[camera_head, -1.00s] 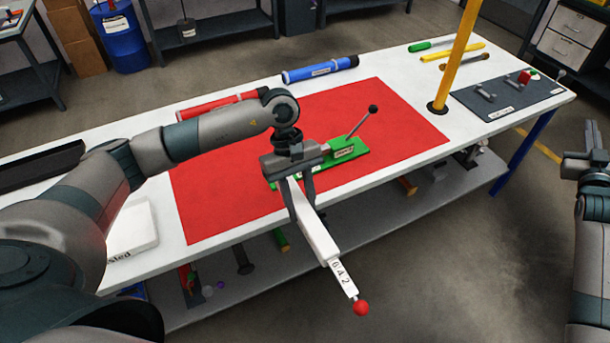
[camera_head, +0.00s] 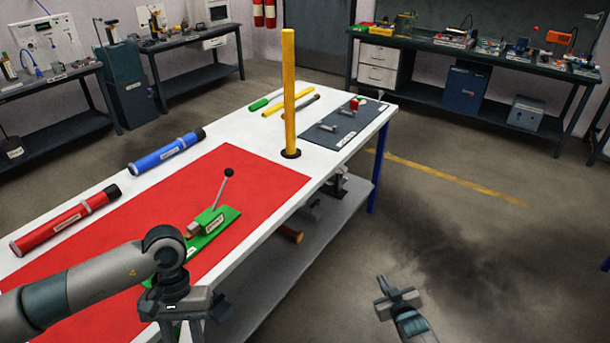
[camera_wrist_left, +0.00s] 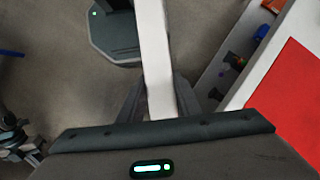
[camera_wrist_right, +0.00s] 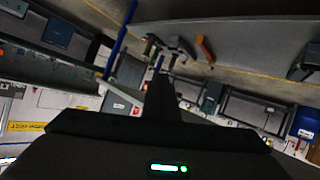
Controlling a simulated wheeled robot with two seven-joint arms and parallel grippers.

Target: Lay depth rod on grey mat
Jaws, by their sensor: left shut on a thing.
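The depth rod (camera_wrist_left: 155,55) is a white square bar in the left wrist view. My left gripper (camera_wrist_left: 160,98) is shut on it, with a finger on each side. In the head view my left gripper (camera_head: 185,318) is at the bottom left, in front of the table's near edge, and the rod is mostly out of frame there. The grey mat (camera_head: 330,122) lies at the far right end of the white table, well away from the left gripper. My right gripper (camera_head: 384,288) is empty over the floor right of the table. Its fingers look together in the right wrist view (camera_wrist_right: 160,95).
A yellow post (camera_head: 289,95) stands on the table just left of the grey mat. A green block with a lever (camera_head: 212,225) sits on the red mat (camera_head: 250,180). Blue (camera_head: 165,152) and red (camera_head: 65,220) tubes lie behind.

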